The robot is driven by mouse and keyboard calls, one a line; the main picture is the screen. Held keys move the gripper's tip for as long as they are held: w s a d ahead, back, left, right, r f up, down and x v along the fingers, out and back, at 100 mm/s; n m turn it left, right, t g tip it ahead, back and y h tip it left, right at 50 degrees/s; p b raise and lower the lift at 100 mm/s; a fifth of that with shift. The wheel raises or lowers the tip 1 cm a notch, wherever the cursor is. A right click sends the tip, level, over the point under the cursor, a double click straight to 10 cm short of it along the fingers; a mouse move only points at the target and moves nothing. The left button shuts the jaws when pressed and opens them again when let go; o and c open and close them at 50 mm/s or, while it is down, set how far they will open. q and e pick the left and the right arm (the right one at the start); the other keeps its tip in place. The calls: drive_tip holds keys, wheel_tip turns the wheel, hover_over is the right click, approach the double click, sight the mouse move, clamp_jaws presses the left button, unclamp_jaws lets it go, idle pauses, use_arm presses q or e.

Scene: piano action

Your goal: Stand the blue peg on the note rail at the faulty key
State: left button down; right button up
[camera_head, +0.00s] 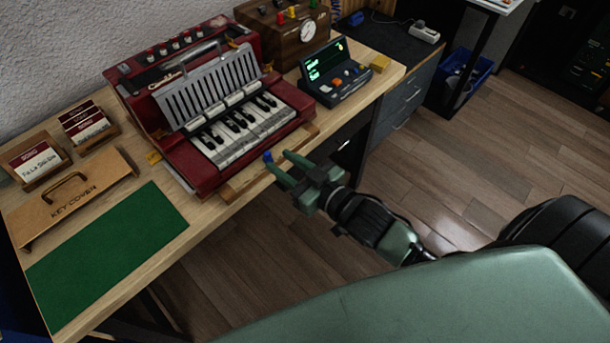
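The small blue peg (267,156) shows at the tip of the left finger of my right gripper (279,160), over or on the wooden note rail (240,184). The rail runs along the front of the red keyboard instrument (200,168). My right gripper's two fingers are spread with a gap between them, and I see nothing clasped there. The peg's lower end is hidden, so I cannot tell whether it stands on the rail. The black and white keys (240,130) are behind it; no key is clearly marked as faulty. My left gripper is not in view.
A small console with a lit green screen (335,75) and a wooden box with a dial (285,30) stand right of the instrument. A key cover (85,195), card holders (40,165) and a bare green mat (105,255) lie left. Open floor is in front.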

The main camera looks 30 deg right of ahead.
drive_tip(key=v, duration=0.8)
drive_tip(key=shift+s, duration=0.2)
drive_tip(key=shift+f, duration=0.15)
drive_tip(key=s+d+f+m+g+h, duration=0.1)
drive_tip(key=s+d+f+g+h, duration=0.15)
drive_tip(key=f, duration=0.85)
drive_tip(key=s+d+f+g+h, duration=0.1)
drive_tip(key=s+d+f+g, duration=0.15)
drive_tip(key=f, duration=0.85)
drive_tip(key=s+d+f+m+g+h, duration=0.1)
drive_tip(key=d+f, duration=0.2)
drive_tip(key=f, duration=0.8)
drive_tip(key=s+f+g, duration=0.3)
drive_tip(key=s+f, duration=0.7)
drive_tip(key=f, duration=0.1)
drive_tip(key=s+a+f+g+p, duration=0.1)
drive_tip(key=s+f+g, duration=0.1)
drive_tip(key=s, duration=0.6)
drive_tip(key=s+a+f+g+h+p, duration=0.1)
drive_tip(key=s+a+f+g+p, duration=0.1)
drive_tip(key=s, duration=0.6)
wheel_tip(320, 180, down, 2)
drive_tip(key=shift+a+f+g, duration=0.1)
drive_tip(key=shift+a+g, duration=0.1)
drive_tip(key=shift+g, duration=0.4)
